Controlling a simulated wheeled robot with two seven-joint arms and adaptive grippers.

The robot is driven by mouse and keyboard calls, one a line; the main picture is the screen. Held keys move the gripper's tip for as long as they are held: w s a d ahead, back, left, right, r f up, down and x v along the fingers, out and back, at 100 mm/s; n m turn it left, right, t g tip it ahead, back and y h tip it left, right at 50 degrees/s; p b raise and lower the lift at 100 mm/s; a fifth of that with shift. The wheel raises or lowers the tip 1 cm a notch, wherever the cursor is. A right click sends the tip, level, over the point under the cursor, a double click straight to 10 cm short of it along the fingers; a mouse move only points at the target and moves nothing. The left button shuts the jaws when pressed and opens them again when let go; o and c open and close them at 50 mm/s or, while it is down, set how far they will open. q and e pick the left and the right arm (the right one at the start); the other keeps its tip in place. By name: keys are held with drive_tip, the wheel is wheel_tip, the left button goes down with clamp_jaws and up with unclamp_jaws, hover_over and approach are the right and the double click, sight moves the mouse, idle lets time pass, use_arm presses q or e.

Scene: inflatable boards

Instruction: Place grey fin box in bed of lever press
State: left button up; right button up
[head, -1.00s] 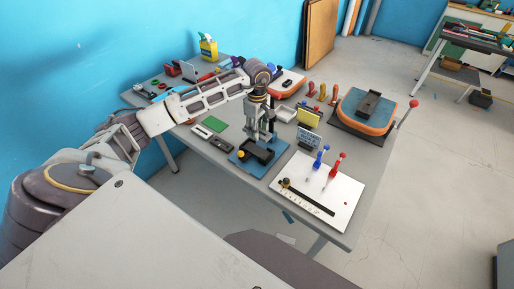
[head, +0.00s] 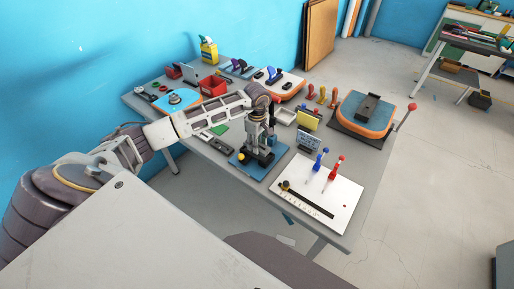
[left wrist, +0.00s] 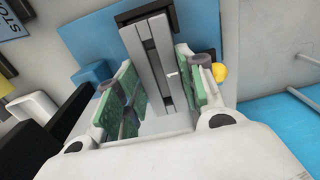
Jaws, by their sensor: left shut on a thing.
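My left gripper (head: 258,149) is low over the lever press, and its arm comes in from the left. In the left wrist view, its green-padded fingers (left wrist: 158,78) are shut on the grey fin box (left wrist: 150,50), a long grey piece with a dark slot. The lever press has a blue base (head: 240,161) and a black bed, mostly hidden by the gripper in the head view. In the left wrist view a black edge (left wrist: 143,14) shows at the box's far end. I cannot tell whether the box touches the bed. My right gripper is not in view.
A small dark display (head: 309,140) stands behind. A yellow knob (left wrist: 220,71) is beside the right finger. An orange-edged board (head: 365,122) is at the far right.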

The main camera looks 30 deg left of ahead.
use_arm(q)
drive_tip(key=shift+f, duration=1.45)
drive_tip(key=shift+f, duration=0.2)
drive_tip(key=o, duration=1)
drive_tip(key=shift+r, duration=0.2)
wheel_tip(320, 180, up, 10)
drive_tip(key=shift+r+b, duration=0.15)
drive_tip(key=shift+b, duration=0.7)
drive_tip(key=shift+r, duration=0.85)
